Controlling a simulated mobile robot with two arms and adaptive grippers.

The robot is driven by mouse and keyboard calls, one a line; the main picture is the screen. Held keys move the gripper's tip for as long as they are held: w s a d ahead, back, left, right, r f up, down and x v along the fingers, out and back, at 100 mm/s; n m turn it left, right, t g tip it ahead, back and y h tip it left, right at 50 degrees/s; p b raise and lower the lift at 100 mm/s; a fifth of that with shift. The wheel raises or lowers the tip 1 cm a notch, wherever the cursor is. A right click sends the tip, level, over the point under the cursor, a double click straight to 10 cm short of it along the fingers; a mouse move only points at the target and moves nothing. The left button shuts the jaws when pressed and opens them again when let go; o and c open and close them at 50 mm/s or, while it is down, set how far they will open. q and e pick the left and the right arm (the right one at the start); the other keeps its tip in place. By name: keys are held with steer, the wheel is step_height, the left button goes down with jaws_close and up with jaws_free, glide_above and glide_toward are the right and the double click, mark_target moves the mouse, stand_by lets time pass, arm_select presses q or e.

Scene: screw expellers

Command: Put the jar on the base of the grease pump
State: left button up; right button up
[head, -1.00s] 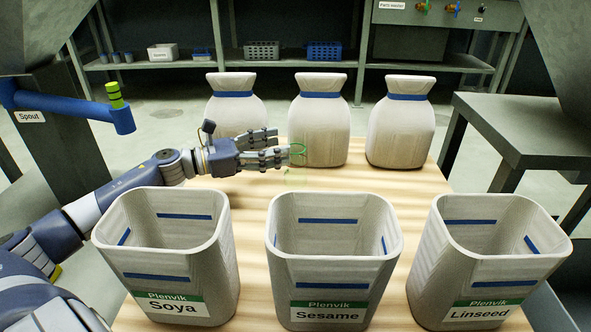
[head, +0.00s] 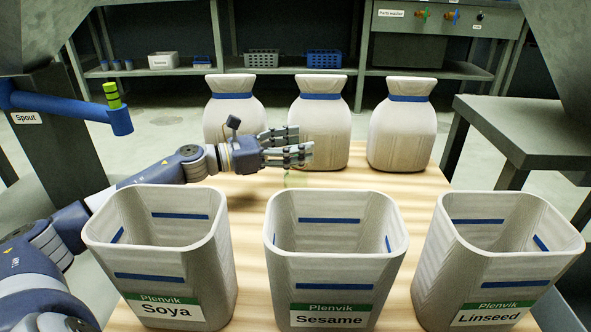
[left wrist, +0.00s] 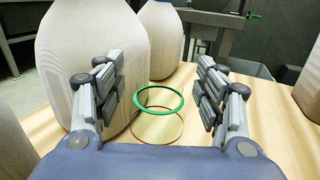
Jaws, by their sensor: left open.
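My right gripper is not in view.
Soya (head: 170,285), Sesame (head: 335,270) and Linseed (head: 490,275) bins stand open along the table's near side. Sacks (head: 235,115) line its far side. A spout (head: 60,105) is at left, a grey table (head: 520,130) at right. Back shelves hold small containers (head: 165,60).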

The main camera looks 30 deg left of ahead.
arm_select(q)
steer(key=c, duration=1.3)
jaws_close()
steer(key=shift+r, duration=0.1)
